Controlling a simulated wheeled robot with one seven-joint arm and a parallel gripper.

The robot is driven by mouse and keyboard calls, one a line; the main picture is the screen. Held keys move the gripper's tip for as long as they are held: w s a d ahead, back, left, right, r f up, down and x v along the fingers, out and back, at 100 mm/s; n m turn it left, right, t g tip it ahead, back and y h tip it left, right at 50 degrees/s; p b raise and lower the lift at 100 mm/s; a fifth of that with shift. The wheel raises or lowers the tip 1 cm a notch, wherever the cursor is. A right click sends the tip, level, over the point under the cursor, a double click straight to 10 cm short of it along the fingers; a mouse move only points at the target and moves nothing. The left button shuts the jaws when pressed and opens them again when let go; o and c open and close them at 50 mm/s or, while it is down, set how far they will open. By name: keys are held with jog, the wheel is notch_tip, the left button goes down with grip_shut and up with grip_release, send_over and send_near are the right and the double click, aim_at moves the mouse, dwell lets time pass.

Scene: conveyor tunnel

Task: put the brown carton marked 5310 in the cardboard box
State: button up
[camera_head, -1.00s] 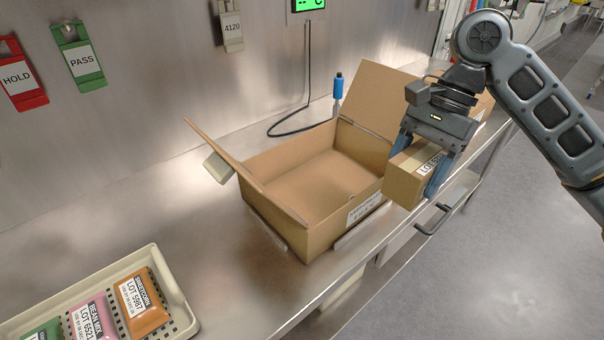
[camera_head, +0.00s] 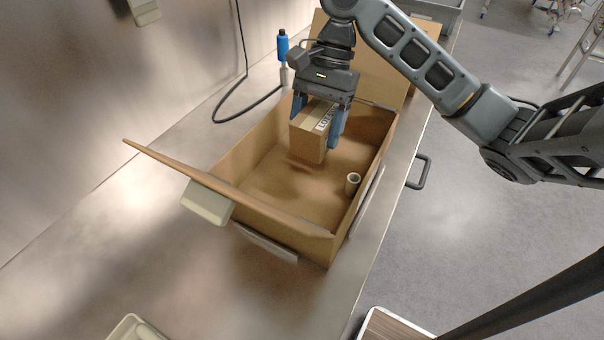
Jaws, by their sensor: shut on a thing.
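A small brown carton (camera_head: 309,138) with a white label reading "LOT" hangs in my gripper; the lot number is too small to read. My gripper (camera_head: 319,125) is shut on the carton, with one blue finger on each side. The open cardboard box (camera_head: 225,158) stands on the steel counter with flaps raised at its near left and far sides. The carton appears over the far part of the box opening, above the box floor. Whether its lower edge is below the rim is hard to tell.
A small pale cylinder (camera_head: 352,184) stands inside the box at the right. A pale tray (camera_head: 138,329) is at the bottom left.

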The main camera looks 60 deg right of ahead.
aim_at(327, 109)
notch_tip(327, 109, down, 10)
jog(key=shift+f+b, duration=0.2)
jog(key=shift+b, duration=0.5)
jog(key=o, duration=1.3)
jog(key=p+v, duration=0.1)
jog(key=v, duration=1.1)
